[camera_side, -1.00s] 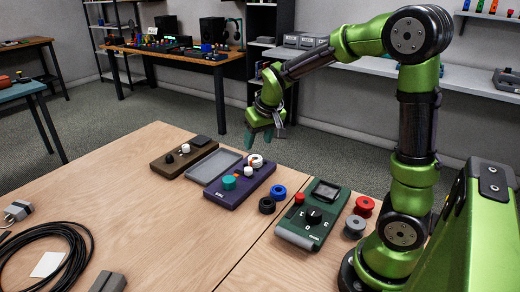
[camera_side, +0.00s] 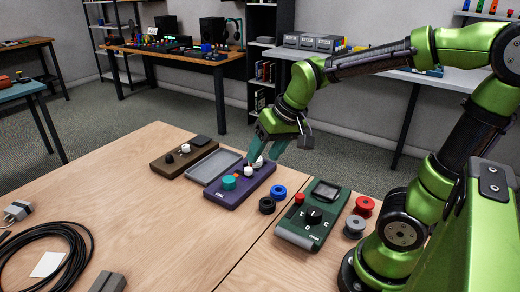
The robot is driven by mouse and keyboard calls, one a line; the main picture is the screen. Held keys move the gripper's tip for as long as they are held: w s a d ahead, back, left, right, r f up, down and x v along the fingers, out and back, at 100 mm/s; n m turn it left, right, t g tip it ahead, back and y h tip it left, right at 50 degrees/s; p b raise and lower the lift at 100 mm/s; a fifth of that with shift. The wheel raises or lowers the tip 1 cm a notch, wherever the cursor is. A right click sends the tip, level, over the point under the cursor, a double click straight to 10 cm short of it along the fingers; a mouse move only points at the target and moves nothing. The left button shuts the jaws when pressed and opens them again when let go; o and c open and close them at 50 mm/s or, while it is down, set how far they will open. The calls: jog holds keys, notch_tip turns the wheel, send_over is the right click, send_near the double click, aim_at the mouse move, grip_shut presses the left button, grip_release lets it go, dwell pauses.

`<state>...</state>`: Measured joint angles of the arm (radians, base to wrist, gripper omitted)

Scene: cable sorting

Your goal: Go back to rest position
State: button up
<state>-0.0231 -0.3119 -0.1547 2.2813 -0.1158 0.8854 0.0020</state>
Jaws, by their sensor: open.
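My gripper (camera_side: 266,152) is open, with teal fingers pointing down over the back edge of the purple device (camera_side: 232,200). The fingertips are close to a white knob (camera_side: 258,162) at the device's back end. I cannot tell whether they touch it. No object is visible held between the fingers. The purple device also carries a teal knob (camera_side: 229,183) and a smaller white knob (camera_side: 248,171). My forearm reaches in from the right, above the table.
A grey tray (camera_side: 212,166) and a brown device (camera_side: 168,165) lie left of the purple one.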

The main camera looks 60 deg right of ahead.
jog(key=s+a+r+n+t+y, duration=0.1)
jog(key=s+a+r+t, duration=0.1)
jog(key=s+a, duration=0.3)
jog(key=shift+s+a+r, duration=0.3)
jog(key=shift+s+r, duration=0.35)
jog(key=shift+s, duration=0.5)
